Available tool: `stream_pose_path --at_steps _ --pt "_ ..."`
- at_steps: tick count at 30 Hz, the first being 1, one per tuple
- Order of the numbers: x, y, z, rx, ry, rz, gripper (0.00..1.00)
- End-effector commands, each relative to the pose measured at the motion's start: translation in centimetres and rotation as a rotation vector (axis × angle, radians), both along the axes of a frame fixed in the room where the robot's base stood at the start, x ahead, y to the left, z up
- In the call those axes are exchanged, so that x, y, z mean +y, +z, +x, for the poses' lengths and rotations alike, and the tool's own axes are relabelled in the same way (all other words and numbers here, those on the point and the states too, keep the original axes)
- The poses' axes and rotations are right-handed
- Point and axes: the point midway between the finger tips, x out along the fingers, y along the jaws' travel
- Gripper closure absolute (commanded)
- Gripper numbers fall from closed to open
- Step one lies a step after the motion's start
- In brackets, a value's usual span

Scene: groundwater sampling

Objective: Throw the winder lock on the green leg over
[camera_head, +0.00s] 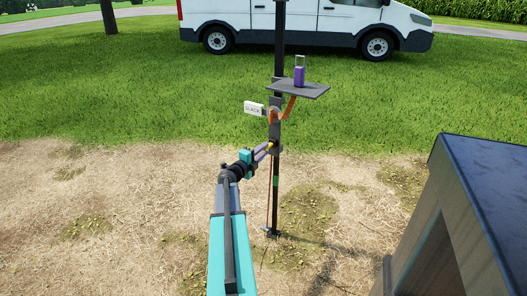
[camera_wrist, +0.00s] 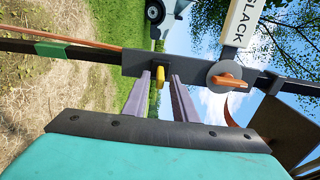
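The green leg is a dark upright post (camera_head: 278,205) with a green band, which also shows in the wrist view (camera_wrist: 50,48), where the post runs sideways. A small yellow lever (camera_wrist: 158,75), which looks like the winder lock, sticks out from a grey plate on the post. My gripper (camera_wrist: 160,84) is open, with one finger on each side of the yellow lever and a visible gap to both. In the head view my gripper (camera_head: 267,149) reaches the post just below the orange crank (camera_head: 288,108). The lever's far end is hidden against the plate.
A white sign reading SLACK (camera_head: 254,108) and a grey round hub with an orange handle (camera_wrist: 226,80) sit beside the lever. A small shelf (camera_head: 300,90) above carries a purple padlock-shaped object (camera_head: 298,76). A dark-topped cabinet (camera_head: 490,190) stands at right. Bare ground lies left.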

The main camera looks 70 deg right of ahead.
Motion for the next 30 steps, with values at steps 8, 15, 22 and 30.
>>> stream_pose_path --at_steps 8,15,22,30 --pt "0.0 0.0 0.0 0.000 0.000 0.000 1.00" --pt "-0.1 -0.7 0.0 0.003 0.000 -0.014 1.00" --pt "-0.3 -1.3 0.0 0.009 0.000 -0.042 1.00" --pt "-0.5 -2.1 -0.1 0.018 0.000 -0.076 1.00"
